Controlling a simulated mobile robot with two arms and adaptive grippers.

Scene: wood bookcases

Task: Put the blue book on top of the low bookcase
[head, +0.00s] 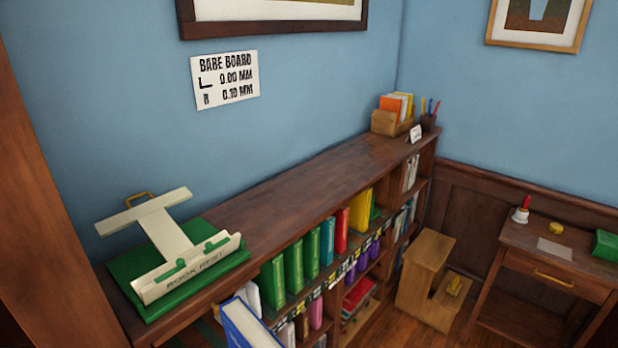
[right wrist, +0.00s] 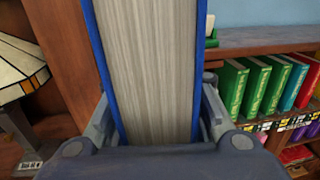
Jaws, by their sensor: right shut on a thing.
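The blue book (head: 247,328) shows at the bottom edge of the head view, tilted, in front of the low bookcase (head: 315,185). In the right wrist view the blue book (right wrist: 150,70) stands with its pale page edges towards the camera. My right gripper (right wrist: 157,112) is shut on it, one finger on each cover. The lower part of the book is hidden by the gripper. The bookcase top lies beyond the book and shows bare wood along its middle. My left gripper is not in view.
A cream book rest (head: 185,265) on a green base (head: 125,270) takes up the top's near left end. A wooden box of papers (head: 388,122) and a pencil cup (head: 428,123) stand at its far end. Upright books (head: 293,267) fill the shelf below. A step stool (head: 425,270) stands beyond.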

